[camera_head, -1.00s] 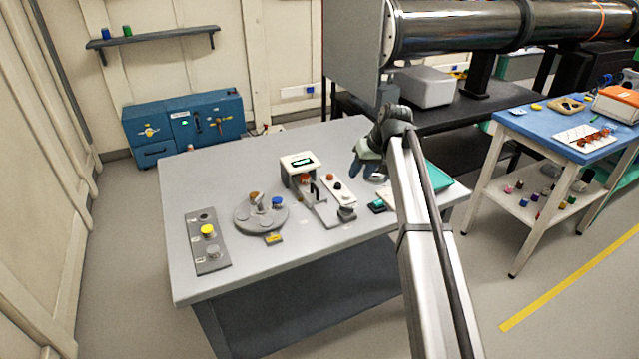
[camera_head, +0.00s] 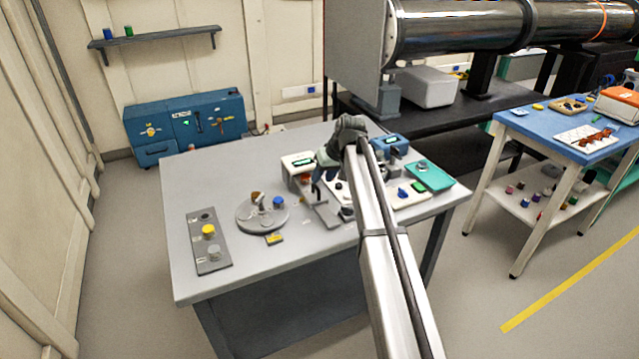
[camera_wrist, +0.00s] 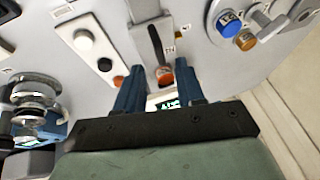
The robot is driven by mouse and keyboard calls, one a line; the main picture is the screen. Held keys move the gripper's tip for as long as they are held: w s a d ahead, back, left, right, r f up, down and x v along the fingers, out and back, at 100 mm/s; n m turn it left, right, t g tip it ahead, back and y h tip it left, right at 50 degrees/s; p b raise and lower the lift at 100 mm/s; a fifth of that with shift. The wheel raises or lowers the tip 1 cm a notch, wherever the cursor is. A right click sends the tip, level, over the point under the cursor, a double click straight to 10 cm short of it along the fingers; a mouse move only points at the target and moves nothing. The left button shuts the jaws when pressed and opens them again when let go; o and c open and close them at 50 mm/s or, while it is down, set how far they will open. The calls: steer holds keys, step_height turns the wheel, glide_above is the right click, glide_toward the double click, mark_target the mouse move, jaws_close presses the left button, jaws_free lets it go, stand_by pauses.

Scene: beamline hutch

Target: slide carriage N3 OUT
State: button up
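My gripper (camera_head: 325,165) is over the white box (camera_head: 297,161) with a small display and partly hides the area beside it. In the wrist view my gripper (camera_wrist: 160,73) is open, its two blue fingers apart. An orange-brown round piece (camera_wrist: 166,76) shows between the fingertips; I cannot tell if they touch it. A grey slide plate (camera_head: 324,214) extends forward from the white box, with an upright black handle (camera_head: 316,188). The black handle (camera_wrist: 156,42) also shows ahead of the fingers. No N3 label is legible, so I cannot confirm which part is the carriage.
A round grey turntable (camera_head: 256,222) with blue and brown caps stands left of the slide. A grey strip (camera_head: 206,260) with a yellow cap is farther left. A white button panel (camera_wrist: 92,48), a blue device (camera_head: 391,147) and a teal tray (camera_head: 428,177) are to the right.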

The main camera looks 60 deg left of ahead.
mark_target(317, 187)
steer(key=shift+x, duration=2)
steer(key=shift+c, duration=0.4)
jaws_close()
